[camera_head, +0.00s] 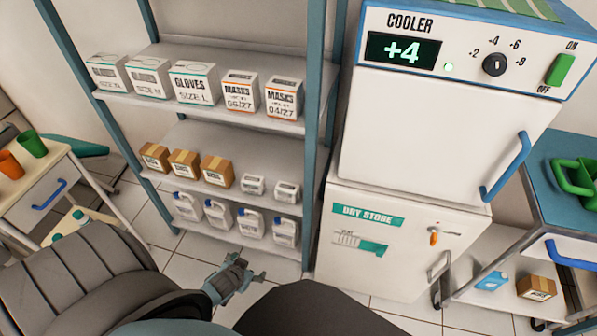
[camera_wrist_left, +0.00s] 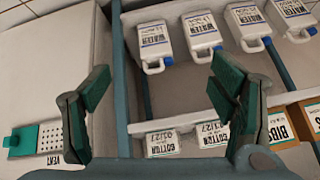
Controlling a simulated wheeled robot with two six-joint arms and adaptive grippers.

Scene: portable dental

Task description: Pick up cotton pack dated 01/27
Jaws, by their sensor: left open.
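Two small white cotton packs stand side by side on the shelf in the head view, a left one (camera_head: 253,184) and a right one (camera_head: 287,191); their print is too small to read there. In the left wrist view, which is turned over, one pack (camera_wrist_left: 162,143) seems to read 01/27; the other (camera_wrist_left: 213,133) has a less clear date. My left gripper (camera_head: 250,268) is open and empty, low in front of the shelf unit. In the left wrist view its spread fingers (camera_wrist_left: 163,85) are apart from the packs. My right gripper is not in view.
Brown boxes (camera_head: 184,163) stand left of the packs on the same shelf. Water jugs (camera_head: 218,214) fill the shelf below. Glove and mask boxes (camera_head: 194,85) are above. The shelf unit's blue post (camera_head: 317,125) and the dry store cabinet (camera_head: 368,240) are on the right.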

